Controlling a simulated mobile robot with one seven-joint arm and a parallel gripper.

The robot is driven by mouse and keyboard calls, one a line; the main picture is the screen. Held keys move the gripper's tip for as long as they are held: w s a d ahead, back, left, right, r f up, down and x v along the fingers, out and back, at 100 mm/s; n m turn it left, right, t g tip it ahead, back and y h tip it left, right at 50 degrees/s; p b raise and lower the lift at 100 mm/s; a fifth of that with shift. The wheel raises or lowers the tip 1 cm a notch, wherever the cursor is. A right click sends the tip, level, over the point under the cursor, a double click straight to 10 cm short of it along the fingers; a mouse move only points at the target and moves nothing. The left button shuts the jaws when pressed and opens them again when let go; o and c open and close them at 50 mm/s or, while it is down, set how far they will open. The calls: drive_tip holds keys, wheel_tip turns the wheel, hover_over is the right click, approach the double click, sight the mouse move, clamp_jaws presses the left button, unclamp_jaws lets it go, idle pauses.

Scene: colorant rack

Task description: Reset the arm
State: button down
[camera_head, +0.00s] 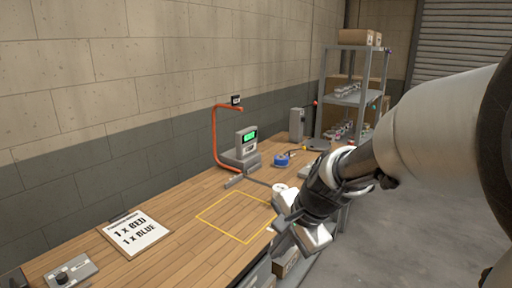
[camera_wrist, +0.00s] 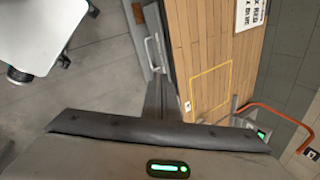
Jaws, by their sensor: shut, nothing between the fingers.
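My gripper (camera_head: 300,238) is in the head view, held in the air at the front edge of the wooden workbench (camera_head: 180,228), to the right of the yellow taped square (camera_head: 212,228). It is shut and empty, and it hides part of the bench edge. The arm reaches in from the right. In the wrist view, the gripper's dark body with a green light fills the bottom. The bench (camera_wrist: 197,35) and the yellow square (camera_wrist: 229,78) show on the right there.
A sign reading 1 x RED, 1 x BLUE (camera_head: 134,234) and a control box (camera_head: 70,273) lie at the bench's left. A device with a green display (camera_head: 245,145), an orange tube (camera_head: 214,140) and a blue object (camera_head: 281,160) stand farther back. A shelf rack (camera_head: 350,97) stands beyond.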

drive_tip(key=s+d+r+n+t+h+p, duration=0.1)
drive_tip(key=s+d+r+n, duration=0.3)
drive_tip(key=s, duration=0.4)
drive_tip(key=s+d+r+n+h+p, duration=0.2)
drive_tip(key=s+d+r+n+p, duration=0.1)
drive_tip(key=s+d+r+n, duration=0.2)
drive_tip(key=s+r+n, duration=0.2)
drive_tip(key=s+r, duration=0.1)
drive_tip(key=r, duration=0.1)
drive_tip(key=shift+s+r+t+h, duration=0.25)
drive_tip(key=shift+s+t+h, duration=0.05)
drive_tip(key=shift+s+t, duration=0.1)
